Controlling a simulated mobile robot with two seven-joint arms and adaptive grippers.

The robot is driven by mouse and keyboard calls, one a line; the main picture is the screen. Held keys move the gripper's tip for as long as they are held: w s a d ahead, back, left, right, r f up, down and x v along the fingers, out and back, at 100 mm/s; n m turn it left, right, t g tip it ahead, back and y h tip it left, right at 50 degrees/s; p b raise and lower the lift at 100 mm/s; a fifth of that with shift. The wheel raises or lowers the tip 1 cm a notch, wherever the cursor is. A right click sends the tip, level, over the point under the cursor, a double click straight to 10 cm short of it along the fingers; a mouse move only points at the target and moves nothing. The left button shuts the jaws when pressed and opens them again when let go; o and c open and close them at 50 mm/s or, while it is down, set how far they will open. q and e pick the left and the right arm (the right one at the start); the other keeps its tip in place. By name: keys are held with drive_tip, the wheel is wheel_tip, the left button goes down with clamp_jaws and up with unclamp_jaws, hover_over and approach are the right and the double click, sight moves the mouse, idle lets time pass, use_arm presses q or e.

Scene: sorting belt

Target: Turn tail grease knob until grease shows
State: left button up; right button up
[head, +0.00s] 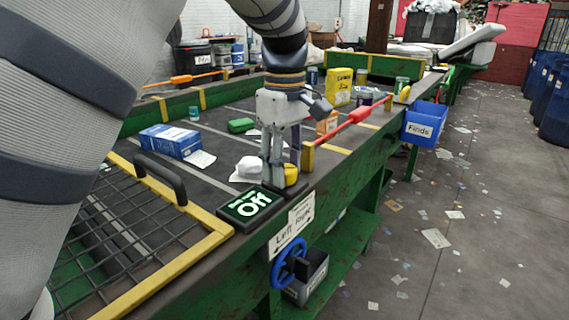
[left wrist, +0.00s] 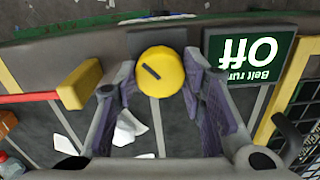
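A round yellow knob (left wrist: 160,72) with a dark pointer mark sits on a dark base at the belt frame's edge, beside the lit "Belt run Off" display. It shows partly behind a finger in the head view (head: 291,174). My left gripper (head: 281,172) points down over it, one finger on each side. In the left wrist view the fingertips (left wrist: 160,78) lie against the knob's sides, with no clear gap. I see no grease and can read no grease label. My right gripper is in neither view.
The "Belt run Off" display (head: 249,206) and a wire guard (head: 135,235) are close by. A red bar (head: 340,132) with yellow ends runs beyond the gripper. A blue handwheel (head: 288,262) is on the frame's side. Boxes and a white crumpled item (head: 248,169) lie on the belt.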

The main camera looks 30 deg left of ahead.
use_arm(q)
drive_tip(key=shift+r+m+p, duration=0.15)
drive_tip(key=shift+m+p, duration=0.25)
drive_tip(key=shift+m, duration=2.8)
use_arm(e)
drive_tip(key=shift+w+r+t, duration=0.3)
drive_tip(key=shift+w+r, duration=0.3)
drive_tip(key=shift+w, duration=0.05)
use_arm(q)
drive_tip(key=shift+m, duration=0.3)
drive_tip(key=o, duration=1.2)
